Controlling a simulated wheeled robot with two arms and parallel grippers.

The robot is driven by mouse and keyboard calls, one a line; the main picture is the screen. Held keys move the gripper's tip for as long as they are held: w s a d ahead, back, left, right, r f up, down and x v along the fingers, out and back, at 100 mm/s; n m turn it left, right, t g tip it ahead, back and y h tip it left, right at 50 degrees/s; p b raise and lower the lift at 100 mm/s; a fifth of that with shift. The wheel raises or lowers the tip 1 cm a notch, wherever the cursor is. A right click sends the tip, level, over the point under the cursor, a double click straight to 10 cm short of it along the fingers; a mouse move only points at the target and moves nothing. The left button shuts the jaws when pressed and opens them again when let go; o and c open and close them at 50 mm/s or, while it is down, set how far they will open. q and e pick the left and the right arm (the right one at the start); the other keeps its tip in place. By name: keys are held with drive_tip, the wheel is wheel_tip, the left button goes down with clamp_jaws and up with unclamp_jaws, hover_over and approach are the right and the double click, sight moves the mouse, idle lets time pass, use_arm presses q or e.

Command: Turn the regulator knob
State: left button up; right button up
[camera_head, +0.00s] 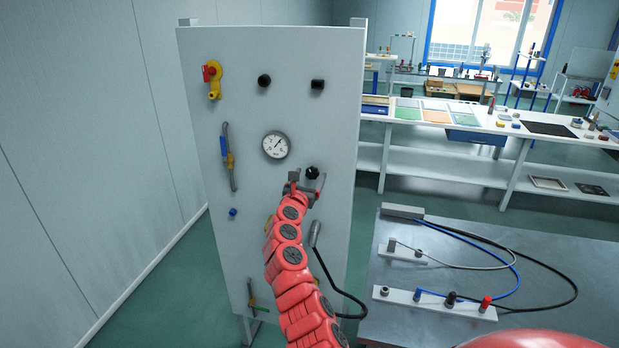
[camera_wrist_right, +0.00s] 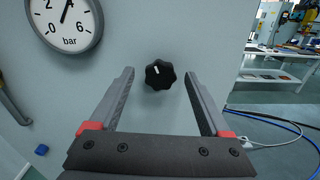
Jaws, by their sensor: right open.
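The regulator knob (camera_head: 312,172) is black and sits on the upright panel (camera_head: 210,110), below and right of the pressure gauge (camera_head: 276,145). In the right wrist view the knob (camera_wrist_right: 159,74) is lobed with a white mark, and shows between my finger tips. My right gripper (camera_head: 306,184) is open and empty, with its two fingers either side of the knob in the picture. The wrist view of my right gripper (camera_wrist_right: 158,86) shows gaps between both fingers and the knob. The gauge (camera_wrist_right: 66,18), marked bar, is at its upper left. My left gripper is not in view.
The panel also carries a yellow-and-red valve (camera_head: 214,80), two black knobs near the top, a blue-handled valve (camera_head: 226,152) and a blue button (camera_head: 233,212). A grey table (camera_head: 540,262) with hoses and fittings stands at right. A black hose (camera_head: 335,295) hangs by the panel.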

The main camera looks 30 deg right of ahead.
clamp_jaws()
idle(0.4)
drive_tip(key=shift+f, duration=0.1)
